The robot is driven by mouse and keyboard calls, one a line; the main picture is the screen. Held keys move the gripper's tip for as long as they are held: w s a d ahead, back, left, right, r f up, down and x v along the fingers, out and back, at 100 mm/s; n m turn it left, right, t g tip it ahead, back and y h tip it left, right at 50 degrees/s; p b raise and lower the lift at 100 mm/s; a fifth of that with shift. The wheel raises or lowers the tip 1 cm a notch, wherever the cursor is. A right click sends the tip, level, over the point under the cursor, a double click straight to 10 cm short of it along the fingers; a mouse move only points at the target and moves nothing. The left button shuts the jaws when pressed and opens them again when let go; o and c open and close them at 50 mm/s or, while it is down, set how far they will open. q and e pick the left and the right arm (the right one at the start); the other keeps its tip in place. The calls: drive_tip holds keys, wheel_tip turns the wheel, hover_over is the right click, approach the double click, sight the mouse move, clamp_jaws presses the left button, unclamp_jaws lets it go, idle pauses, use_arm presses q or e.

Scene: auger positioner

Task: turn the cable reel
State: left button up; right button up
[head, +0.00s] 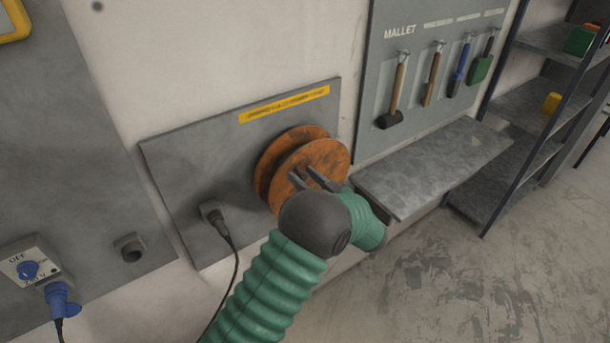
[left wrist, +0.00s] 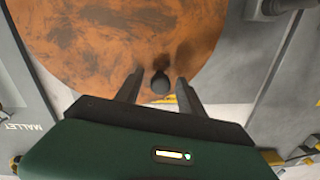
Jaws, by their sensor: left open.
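The cable reel (head: 325,157) is an orange-brown, scuffed spool with two discs, mounted on a grey wall panel in the head view. Its front disc fills the upper part of the left wrist view (left wrist: 110,45). A small dark knob (left wrist: 160,82) stands out from the disc near its edge. My right gripper is not in view.
A grey panel (head: 178,165) with a yellow label backs the reel. A black cable plug (head: 213,215) is left of it. A metal shelf (head: 440,165) juts out at right, under a tool board with a mallet (head: 393,95). A switch box (head: 30,268) is at lower left. Floor at right is clear.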

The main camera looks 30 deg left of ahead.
use_arm(q)
drive_tip(key=shift+w+a+f, duration=0.1)
drive_tip(key=shift+w+a, duration=0.05)
drive_tip(key=shift+c, duration=0.5)
clamp_jaws()
idle(0.7)
